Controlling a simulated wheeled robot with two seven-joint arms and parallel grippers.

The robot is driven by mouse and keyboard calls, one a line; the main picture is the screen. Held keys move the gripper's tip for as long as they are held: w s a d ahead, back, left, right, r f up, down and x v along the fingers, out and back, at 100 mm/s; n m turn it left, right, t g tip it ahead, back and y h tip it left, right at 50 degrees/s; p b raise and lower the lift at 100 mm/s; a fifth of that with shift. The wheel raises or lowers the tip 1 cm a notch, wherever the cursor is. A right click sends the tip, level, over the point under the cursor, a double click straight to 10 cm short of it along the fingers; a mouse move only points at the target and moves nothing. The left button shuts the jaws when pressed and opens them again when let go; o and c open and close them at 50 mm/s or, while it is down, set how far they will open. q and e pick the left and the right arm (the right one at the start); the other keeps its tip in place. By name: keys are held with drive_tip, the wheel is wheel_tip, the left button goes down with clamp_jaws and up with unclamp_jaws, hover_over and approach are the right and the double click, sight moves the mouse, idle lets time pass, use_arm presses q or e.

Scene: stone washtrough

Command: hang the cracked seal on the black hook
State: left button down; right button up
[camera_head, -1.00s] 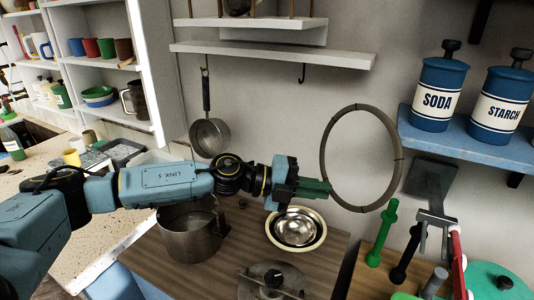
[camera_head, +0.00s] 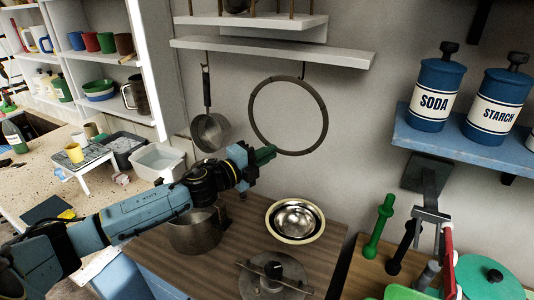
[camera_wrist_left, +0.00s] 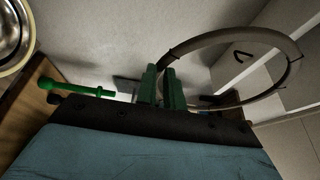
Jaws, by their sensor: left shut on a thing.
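The cracked seal is a large dark grey ring (camera_head: 325,118), held upright in front of the wall below the long shelf. My left gripper (camera_head: 265,155) is shut on its lower left rim. The wrist view shows the green fingers (camera_wrist_left: 161,82) closed at the rim of the ring (camera_wrist_left: 232,33). The black hook (camera_head: 303,70) hangs under the shelf, and the ring's top edge overlaps its lower end in the head view. In the wrist view the hook (camera_wrist_left: 240,54) appears inside the ring's outline. I cannot tell whether they touch.
A saucepan (camera_head: 210,132) hangs on the wall left of the ring. Below are a pot (camera_head: 194,233), a metal bowl (camera_head: 296,221) and a lid (camera_head: 273,282) on the wooden counter. The white shelf (camera_head: 270,52) is above. Blue canisters (camera_head: 435,90) stand on the right shelf.

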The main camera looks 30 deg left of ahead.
use_arm(q)
drive_tip(key=shift+s, duration=0.1)
idle(0.3)
drive_tip(key=w+f+b, duration=0.1)
drive_tip(key=w, duration=0.8)
drive_tip(key=shift+w+a+f+b, duration=0.3)
drive_tip(key=shift+w+b, duration=0.05)
drive_tip(key=shift+b, duration=0.05)
idle(0.5)
idle(0.7)
drive_tip(key=c, duration=1.4)
unclamp_jaws()
drive_tip(key=shift+c, duration=0.2)
drive_tip(key=shift+o, duration=0.4)
drive_tip(key=o, duration=0.5)
